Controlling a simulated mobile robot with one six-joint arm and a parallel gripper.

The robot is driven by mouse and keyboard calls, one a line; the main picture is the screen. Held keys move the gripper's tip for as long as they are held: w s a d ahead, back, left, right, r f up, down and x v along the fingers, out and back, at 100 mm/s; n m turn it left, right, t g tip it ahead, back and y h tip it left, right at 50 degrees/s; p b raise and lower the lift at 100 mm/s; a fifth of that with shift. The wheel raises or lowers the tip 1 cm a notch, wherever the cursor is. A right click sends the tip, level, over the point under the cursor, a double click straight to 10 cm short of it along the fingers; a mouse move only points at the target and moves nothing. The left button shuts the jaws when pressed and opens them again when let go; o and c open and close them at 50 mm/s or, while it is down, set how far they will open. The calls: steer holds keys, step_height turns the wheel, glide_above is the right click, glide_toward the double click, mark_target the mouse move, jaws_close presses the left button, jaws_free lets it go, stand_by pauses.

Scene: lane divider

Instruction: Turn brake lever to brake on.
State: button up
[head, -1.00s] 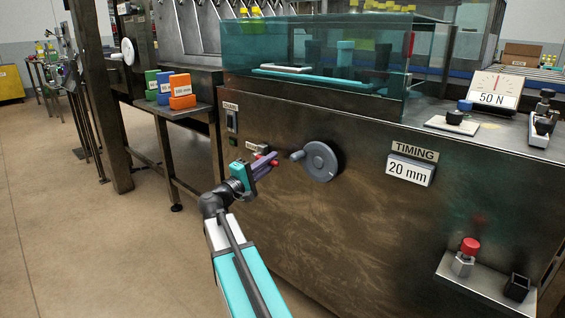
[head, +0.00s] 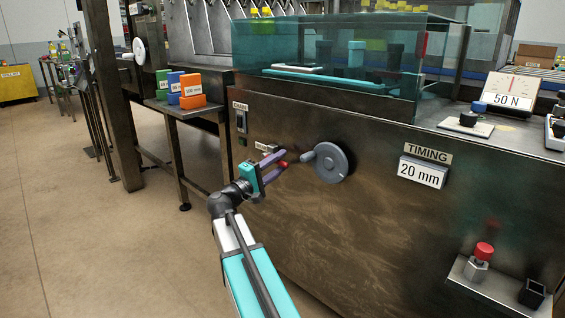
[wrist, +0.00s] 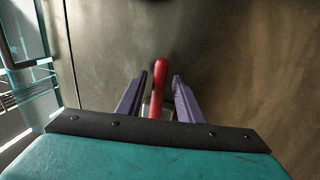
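The brake lever (head: 283,164) has a red grip and sticks out from the front of the dark metal machine, left of the grey handwheel. In the wrist view the red lever (wrist: 160,88) stands upright between my two purple fingers. My gripper (head: 277,161) is open, with one finger on each side of the lever. A gap shows between the lever and each finger (wrist: 160,80). The lever's base is partly hidden behind the gripper body, and the small label beside it is too small and covered to read.
The grey handwheel (head: 327,162) sits close to the right of my gripper. A CHAIN switch (head: 241,121) is above left. A 20 mm TIMING plate (head: 422,172) is further right. A side shelf (head: 187,110) holds coloured blocks. Floor at left is clear.

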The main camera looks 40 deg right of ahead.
steer(key=shift+a, duration=0.1)
steer(key=p+v, duration=0.4)
steer(key=v, duration=0.9)
steer(key=shift+a, duration=0.35)
steer(key=shift+f, duration=0.1)
